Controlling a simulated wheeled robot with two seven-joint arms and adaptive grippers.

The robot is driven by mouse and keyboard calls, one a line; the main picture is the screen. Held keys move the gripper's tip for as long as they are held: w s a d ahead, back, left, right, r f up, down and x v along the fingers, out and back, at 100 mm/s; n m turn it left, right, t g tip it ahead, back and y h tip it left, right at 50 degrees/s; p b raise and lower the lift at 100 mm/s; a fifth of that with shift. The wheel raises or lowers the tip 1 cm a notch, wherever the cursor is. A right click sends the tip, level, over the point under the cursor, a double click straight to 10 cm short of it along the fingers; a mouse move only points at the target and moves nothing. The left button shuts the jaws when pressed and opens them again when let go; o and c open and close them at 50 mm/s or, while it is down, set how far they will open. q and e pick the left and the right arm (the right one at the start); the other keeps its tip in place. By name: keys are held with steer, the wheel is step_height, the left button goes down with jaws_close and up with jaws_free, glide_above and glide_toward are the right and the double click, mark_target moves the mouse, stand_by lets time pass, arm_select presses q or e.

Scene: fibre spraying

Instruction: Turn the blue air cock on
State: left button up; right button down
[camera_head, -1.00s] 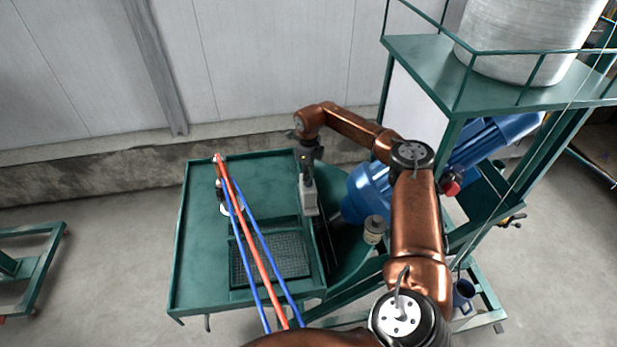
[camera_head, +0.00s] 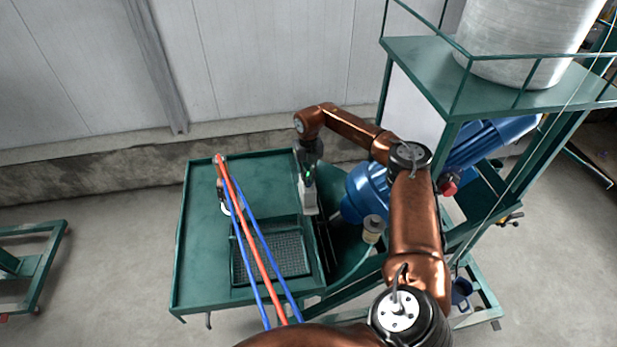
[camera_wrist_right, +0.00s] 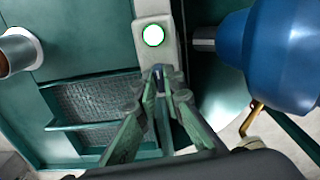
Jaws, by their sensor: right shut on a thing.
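My right gripper (camera_head: 308,178) is at the grey-white control block (camera_head: 310,205) on the green table. The right wrist view shows its fingers (camera_wrist_right: 160,80) closed together at the lower end of the pale block (camera_wrist_right: 155,55). A small bluish piece, which looks like the blue air cock (camera_wrist_right: 157,69), sits between the fingertips and is mostly hidden by them. Just above it on the block is a round white face with a green ring (camera_wrist_right: 153,35). The cock's exact angle cannot be made out.
The green table (camera_head: 200,270) carries a dark mesh tray (camera_head: 275,262). Red and blue hoses (camera_head: 255,235) cross it on the left. A big blue motor (camera_head: 368,190) stands close right of the gripper, and also in the wrist view (camera_wrist_right: 270,55). A wall is behind.

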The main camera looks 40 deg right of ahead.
mark_target(309, 180)
steer(key=shift+d+r+m, duration=0.2)
steer(key=shift+r+m, duration=0.05)
steer(key=shift+m, duration=0.35)
steer(key=c, duration=2)
jaws_free()
steer(key=shift+s+a, duration=0.1)
steer(key=shift+s, duration=0.05)
steer(key=shift+c, duration=0.2)
steer(key=shift+a+f, duration=0.1)
steer(key=shift+f, duration=0.05)
step_height(309, 180, up, 12)
